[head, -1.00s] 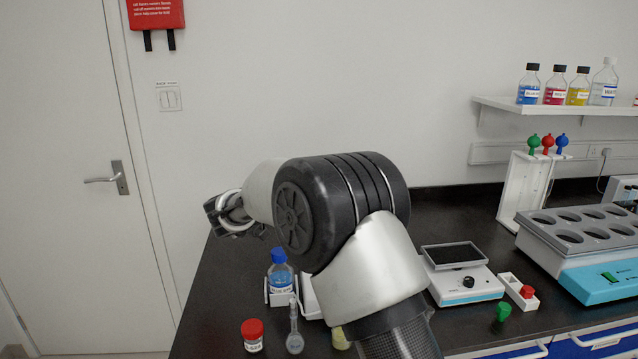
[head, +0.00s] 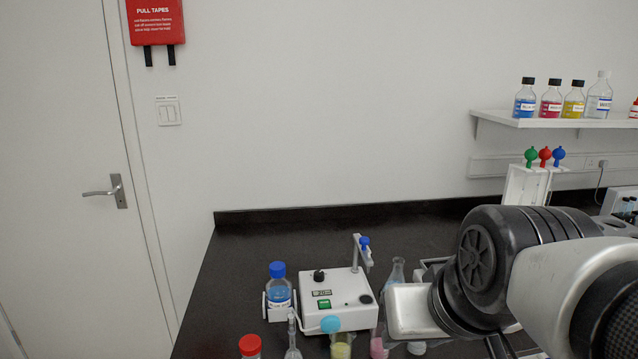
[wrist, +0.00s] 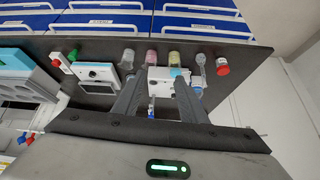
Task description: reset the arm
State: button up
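My arm (head: 560,275) fills the lower right of the head view, bent, with its silver and black links over the right part of the bench. My gripper (wrist: 158,84) shows in the wrist view, its two dark fingers apart with nothing held between them. The fingers point toward the bench, and a white device lies beyond them in the picture. I cannot make out the gripper's fingers in the head view.
The black bench (head: 235,260) holds a white device (head: 335,296), a blue-capped bottle (head: 279,294), a red-capped bottle (head: 250,346) and several flasks. A rack with coloured-topped tools (head: 524,186) stands behind my arm. The bench's back left is clear.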

jog(key=s+d+f+g, duration=0.1)
jog(key=s+d+f, duration=0.1)
jog(key=s, duration=0.2)
notch_tip(320, 180, up, 14)
jog(key=p, duration=1.4)
jog(key=shift+w+a+r+h, duration=0.2)
jog(key=shift+w+h, duration=0.1)
jog(key=shift+w, duration=0.05)
jog(key=shift+d+m, duration=0.15)
jog(key=shift+m, duration=0.15)
